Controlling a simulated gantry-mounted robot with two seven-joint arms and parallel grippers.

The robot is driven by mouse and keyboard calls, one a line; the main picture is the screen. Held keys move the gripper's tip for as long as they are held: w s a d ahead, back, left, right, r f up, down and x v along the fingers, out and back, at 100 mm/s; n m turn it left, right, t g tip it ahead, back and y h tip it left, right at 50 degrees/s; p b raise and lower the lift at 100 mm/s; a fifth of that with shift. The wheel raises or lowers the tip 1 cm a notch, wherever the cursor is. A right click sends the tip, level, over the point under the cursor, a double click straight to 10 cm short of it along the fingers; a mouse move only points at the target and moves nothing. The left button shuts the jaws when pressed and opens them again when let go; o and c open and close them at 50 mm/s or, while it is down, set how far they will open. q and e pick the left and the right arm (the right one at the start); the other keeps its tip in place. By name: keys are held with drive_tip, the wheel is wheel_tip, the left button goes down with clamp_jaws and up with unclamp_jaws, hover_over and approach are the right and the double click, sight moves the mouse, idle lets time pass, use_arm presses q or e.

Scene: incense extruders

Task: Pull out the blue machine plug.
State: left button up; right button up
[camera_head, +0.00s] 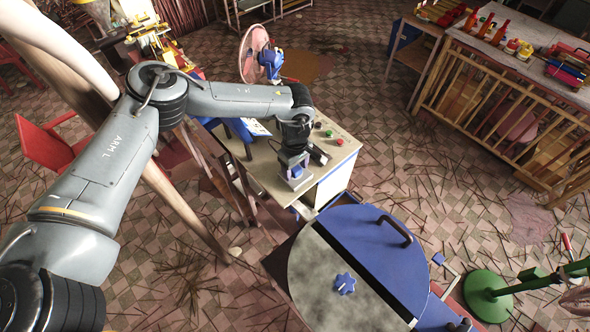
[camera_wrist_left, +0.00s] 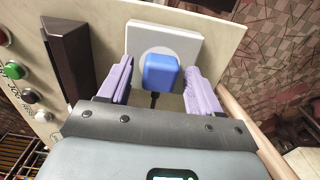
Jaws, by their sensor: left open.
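The blue plug (camera_wrist_left: 161,72) sits in a white socket plate (camera_wrist_left: 184,41) on a cream panel, with a black cord below it. My left gripper (camera_wrist_left: 158,88) is open, its two pale purple fingers on either side of the plug with visible gaps. In the head view the left gripper (camera_head: 294,168) is at the front edge of the machine's cream top (camera_head: 264,163), and the plug (camera_head: 296,171) shows as a small blue patch on the pale plate. Whether the fingertips touch the plate is hard to tell. My right gripper is not in view.
A dark block (camera_wrist_left: 66,58) projects from the panel left of the socket, beside several buttons (camera_wrist_left: 15,70). A large round drum lid (camera_head: 335,285) with a blue half stands in front of the machine. A wooden post runs close to my left arm. Tiled floor lies open to the right.

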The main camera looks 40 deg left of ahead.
sight(295, 168)
use_arm(q)
drive_tip(key=shift+c, duration=0.2)
clamp_jaws()
drive_tip(key=shift+r, duration=0.15)
drive_tip(key=shift+r+p, duration=2.45)
drive_tip(key=shift+r, duration=0.45)
